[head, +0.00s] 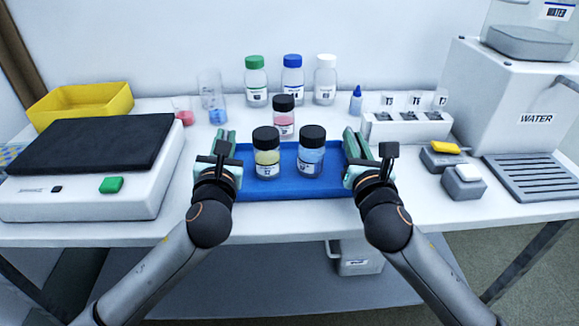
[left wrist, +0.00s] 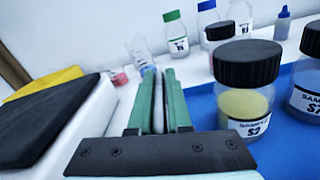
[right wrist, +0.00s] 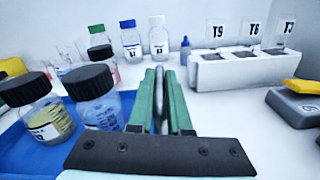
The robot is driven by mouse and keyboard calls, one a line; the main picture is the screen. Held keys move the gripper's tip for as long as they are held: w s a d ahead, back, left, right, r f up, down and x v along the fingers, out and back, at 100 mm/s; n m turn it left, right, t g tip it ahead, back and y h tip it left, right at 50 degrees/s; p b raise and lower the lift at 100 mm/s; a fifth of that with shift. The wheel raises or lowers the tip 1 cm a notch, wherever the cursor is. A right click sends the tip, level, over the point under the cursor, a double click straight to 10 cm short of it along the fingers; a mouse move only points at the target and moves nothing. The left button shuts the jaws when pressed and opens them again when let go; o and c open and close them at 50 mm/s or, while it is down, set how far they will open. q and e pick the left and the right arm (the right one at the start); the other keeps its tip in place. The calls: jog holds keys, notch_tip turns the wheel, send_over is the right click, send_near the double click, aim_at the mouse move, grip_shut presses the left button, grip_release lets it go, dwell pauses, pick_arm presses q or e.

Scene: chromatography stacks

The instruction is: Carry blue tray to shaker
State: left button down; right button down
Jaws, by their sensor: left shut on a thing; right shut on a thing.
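The blue tray (head: 330,190) lies level at the front middle of the white table. A yellow-liquid bottle (head: 267,157) and a blue-liquid bottle (head: 311,158), both black-capped, stand upright on it. A black-capped pink bottle (head: 284,122) stands behind them; I cannot tell if it is on the tray. My left gripper (head: 224,146) is shut on the tray's left side, and my right gripper (head: 354,146) on its right side. The wrist views show green fingers close together; the gripped edge is mostly hidden. The shaker (head: 95,145), with black top and green button, is at the left.
The shaker's black top is empty. A yellow bin (head: 80,103) and beakers (head: 212,98) stand behind. Bottles with green (head: 256,85), blue (head: 292,82) and white (head: 325,82) caps line the back. A white rack (head: 407,127) and water machine (head: 515,105) are right.

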pick_arm(q)
jog(key=shift+d+r, duration=0.1)
jog(key=shift+r, duration=0.05)
pick_arm(e)
jog(key=shift+r, duration=0.15)
